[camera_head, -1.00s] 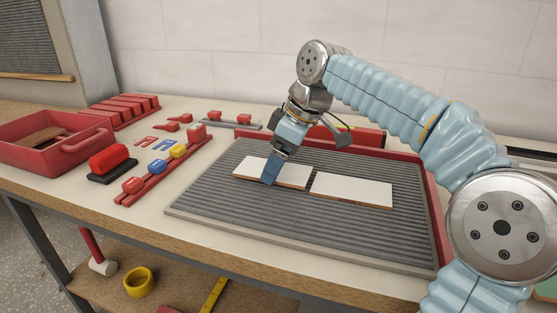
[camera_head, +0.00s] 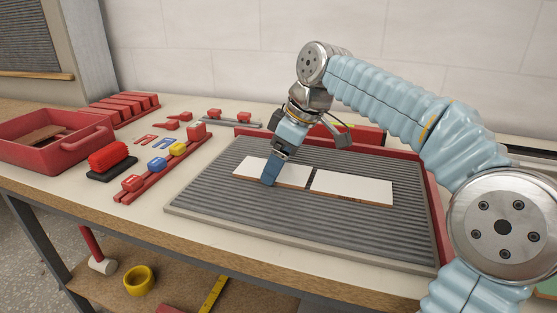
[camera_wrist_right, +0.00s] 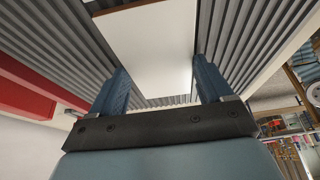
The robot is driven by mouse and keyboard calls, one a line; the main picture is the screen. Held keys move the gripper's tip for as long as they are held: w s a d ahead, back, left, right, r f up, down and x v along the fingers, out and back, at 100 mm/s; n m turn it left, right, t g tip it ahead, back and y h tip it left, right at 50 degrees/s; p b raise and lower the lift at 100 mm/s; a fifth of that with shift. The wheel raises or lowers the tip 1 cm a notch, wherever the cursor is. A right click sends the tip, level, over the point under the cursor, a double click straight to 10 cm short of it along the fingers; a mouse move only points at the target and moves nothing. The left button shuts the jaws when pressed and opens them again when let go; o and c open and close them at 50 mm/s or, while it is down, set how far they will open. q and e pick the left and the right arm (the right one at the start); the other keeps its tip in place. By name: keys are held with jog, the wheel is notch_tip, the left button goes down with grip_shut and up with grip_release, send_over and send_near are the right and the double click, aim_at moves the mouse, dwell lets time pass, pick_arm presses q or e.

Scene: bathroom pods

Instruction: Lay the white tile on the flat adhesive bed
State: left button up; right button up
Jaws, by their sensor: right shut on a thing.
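Two white tiles with brown edges lie in a row on the grey ridged adhesive bed (camera_head: 300,232). My right gripper (camera_head: 269,182) reaches down over the left white tile (camera_head: 291,173) and is shut on it, near its middle. The right white tile (camera_head: 352,187) lies beside it, with a narrow dark gap between them. In the right wrist view, the held tile (camera_wrist_right: 150,45) sits between the two blue fingers, with ridges around it. The held tile looks flat and low on the bed; full contact cannot be told. My left gripper is out of view.
A red frame (camera_head: 436,215) borders the bed's right side. To the left are a red tray (camera_head: 50,150), a red brush (camera_head: 108,157) and a red rack (camera_head: 165,165) with coloured pieces. The ridges in front of the tiles are clear.

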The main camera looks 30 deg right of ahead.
dwell(0.3)
jog(key=o, duration=1.1)
notch_tip(320, 180, up, 3)
jog(key=p, duration=0.3)
jog(key=shift+r, duration=1.45)
